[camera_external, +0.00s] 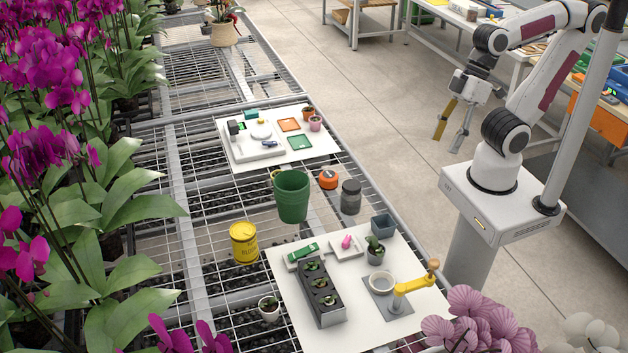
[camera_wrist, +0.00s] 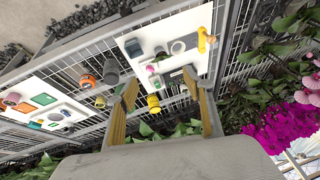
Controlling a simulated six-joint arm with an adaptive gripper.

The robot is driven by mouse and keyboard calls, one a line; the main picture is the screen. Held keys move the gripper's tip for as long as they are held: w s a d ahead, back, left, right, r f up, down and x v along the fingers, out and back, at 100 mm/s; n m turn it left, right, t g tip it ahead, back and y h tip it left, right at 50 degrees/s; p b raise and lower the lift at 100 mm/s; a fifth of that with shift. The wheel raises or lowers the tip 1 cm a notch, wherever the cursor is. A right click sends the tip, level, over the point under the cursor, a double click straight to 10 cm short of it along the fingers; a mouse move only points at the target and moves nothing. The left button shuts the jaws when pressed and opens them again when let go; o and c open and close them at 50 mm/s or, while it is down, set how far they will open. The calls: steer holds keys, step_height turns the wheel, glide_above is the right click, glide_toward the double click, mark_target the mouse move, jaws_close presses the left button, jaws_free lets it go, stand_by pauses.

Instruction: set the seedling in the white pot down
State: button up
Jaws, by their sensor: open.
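The white pot (camera_external: 269,308) holds a small green seedling and stands upright at the left edge of the near white board (camera_external: 356,320). I cannot tell whether it rests partly on the board or only on the wire mesh. I cannot make it out clearly in the wrist view. My gripper (camera_external: 447,143) is open and empty, raised above the floor on the right, far from the pot. Its two yellowish fingers (camera_wrist: 158,80) are spread apart in the wrist view with nothing between them in grasp.
On the near board stand a dark seedling tray (camera_external: 325,308), a grey pot with a plant (camera_external: 375,257) and a yellow-armed device (camera_external: 415,284). A yellow tin (camera_external: 244,243), green bucket (camera_external: 291,196) and dark jar (camera_external: 350,197) stand on the bench. Orchids (camera_external: 45,150) crowd the left.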

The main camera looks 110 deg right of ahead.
steer(key=shift+s+d+r+n+t+h, duration=0.1)
steer(key=shift+s+d+n+t+h, duration=0.25)
steer(key=shift+d, duration=0.5)
steer(key=shift+s+d+r+n+t+h, duration=0.1)
steer(key=shift+s+d+n+h, duration=0.15)
steer(key=shift+s+d+h, duration=0.35)
steer(key=shift+o, duration=0.5)
steer(key=shift+d, duration=0.2)
